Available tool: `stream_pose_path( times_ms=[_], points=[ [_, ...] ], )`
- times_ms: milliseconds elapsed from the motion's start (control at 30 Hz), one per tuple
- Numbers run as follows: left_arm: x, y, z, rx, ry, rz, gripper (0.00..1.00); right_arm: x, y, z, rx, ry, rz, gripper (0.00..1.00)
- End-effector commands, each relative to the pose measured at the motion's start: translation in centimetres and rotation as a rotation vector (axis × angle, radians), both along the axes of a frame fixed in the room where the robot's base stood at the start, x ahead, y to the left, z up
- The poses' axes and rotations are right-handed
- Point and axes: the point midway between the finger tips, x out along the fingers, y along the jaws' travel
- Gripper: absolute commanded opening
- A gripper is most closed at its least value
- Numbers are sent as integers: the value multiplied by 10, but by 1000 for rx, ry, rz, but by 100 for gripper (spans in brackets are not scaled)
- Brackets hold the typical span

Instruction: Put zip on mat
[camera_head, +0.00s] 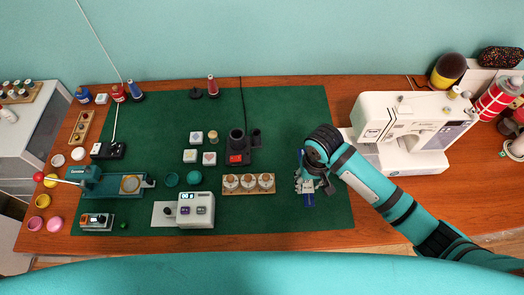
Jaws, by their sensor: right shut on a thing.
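The green mat (288,118) lies flat on the wooden table and covers much of its top. My right gripper (308,186) is above the right part of the mat, near its front right corner. It is shut on a small blue thing, which looks like the zip (309,201). The fingers hide part of the zip, and I cannot tell whether it touches the mat. My left gripper is not in view.
A white sewing machine (385,118) stands right of the mat. A wooden holder with white-topped jars (248,183) is left of my right gripper. A black device (237,148), small boxes and a green press (112,183) stand farther left. The mat's back right area is clear.

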Motion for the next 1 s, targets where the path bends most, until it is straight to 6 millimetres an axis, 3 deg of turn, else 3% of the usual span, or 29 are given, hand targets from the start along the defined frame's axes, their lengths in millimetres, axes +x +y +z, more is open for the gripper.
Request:
stream_pose_path(
  times_ms=[167,300,433,700,833,1000],
  points=[
    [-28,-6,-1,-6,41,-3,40,-1,0,-10,-1,4,-1,21],
    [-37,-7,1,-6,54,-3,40,-1,0,-35,-2,3,-2,21],
    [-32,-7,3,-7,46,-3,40,0,0,-53,0,1,-1,21],
    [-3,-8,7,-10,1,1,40,-1,0,-87,-2,3,-1,21],
    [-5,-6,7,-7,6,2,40,0,0,-99,-1,0,0,21],
    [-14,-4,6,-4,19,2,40,0,0,-100,0,-2,1,21]
  ],
)
